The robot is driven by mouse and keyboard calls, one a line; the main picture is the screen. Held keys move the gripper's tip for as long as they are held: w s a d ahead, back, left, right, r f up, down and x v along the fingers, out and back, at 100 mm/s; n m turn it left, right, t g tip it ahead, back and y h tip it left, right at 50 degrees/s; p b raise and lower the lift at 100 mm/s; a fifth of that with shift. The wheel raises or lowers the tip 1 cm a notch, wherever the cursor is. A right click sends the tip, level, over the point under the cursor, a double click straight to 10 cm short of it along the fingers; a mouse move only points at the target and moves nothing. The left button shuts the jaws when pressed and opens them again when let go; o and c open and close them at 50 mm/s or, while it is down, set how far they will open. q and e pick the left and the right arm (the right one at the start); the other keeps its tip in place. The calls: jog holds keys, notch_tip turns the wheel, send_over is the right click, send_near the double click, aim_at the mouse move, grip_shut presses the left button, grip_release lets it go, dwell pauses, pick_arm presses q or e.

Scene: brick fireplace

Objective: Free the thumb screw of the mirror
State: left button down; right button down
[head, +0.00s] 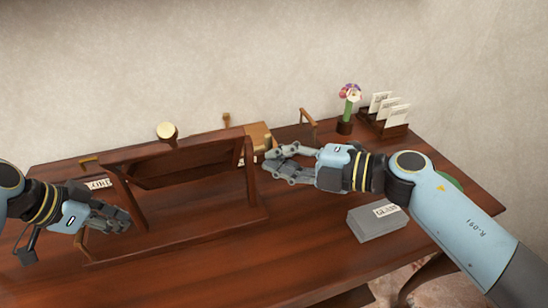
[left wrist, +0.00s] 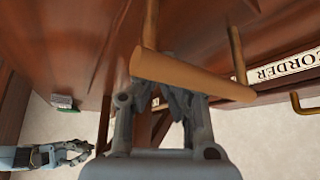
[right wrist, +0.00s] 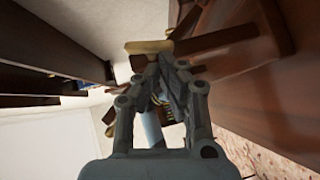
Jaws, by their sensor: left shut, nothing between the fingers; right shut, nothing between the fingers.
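The mirror is a dark wooden stand with a tilted panel (head: 190,163) between two posts, on the table. A small brass piece (right wrist: 148,47), perhaps the thumb screw, shows just beyond my right fingertips in the right wrist view. I cannot tell whether they touch it. My right gripper (head: 268,164) is shut and empty, close beside the mirror's right post; it also shows in the right wrist view (right wrist: 171,68). My left gripper (head: 124,221) is shut and empty, low beside the left post. A tan cylindrical bar (left wrist: 190,76) partly covers its fingertips in the left wrist view.
A grey box with a label (head: 377,221) sits at the right front of the table (head: 300,250). A flower vase (head: 345,127) and a card rack (head: 384,128) stand at the back right. A round-headed brass piece (head: 167,131) rises behind the mirror. The table's front middle is clear.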

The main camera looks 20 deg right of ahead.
jog(key=shift+w+f, duration=0.35)
jog(key=shift+f, duration=0.15)
jog(key=s+d, duration=0.7)
jog(key=s, duration=0.4)
